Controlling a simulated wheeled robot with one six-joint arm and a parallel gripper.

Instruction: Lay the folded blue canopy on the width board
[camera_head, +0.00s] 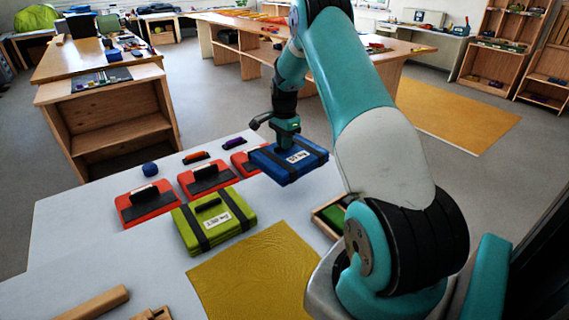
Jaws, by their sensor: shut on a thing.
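The folded blue canopy (289,162) is a flat blue bundle with black straps and a white label. My gripper (286,142) is shut on it from above. The canopy is at the far right part of the grey table, and I cannot tell whether it touches anything below. My gripper hides part of its top. Red boards with black parts lie to its left: one at the left (146,204), one in the middle (205,178), and one (243,161) partly behind the canopy. I cannot tell for sure which thing is the width board.
A strapped green bundle (214,220) with a white label lies in front of the red boards. A yellow mat (255,274) lies nearest me. A blue ball (150,169) sits at the left. A wooden tray (322,224) is partly hidden by my arm. Wooden pieces (95,303) lie at front left.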

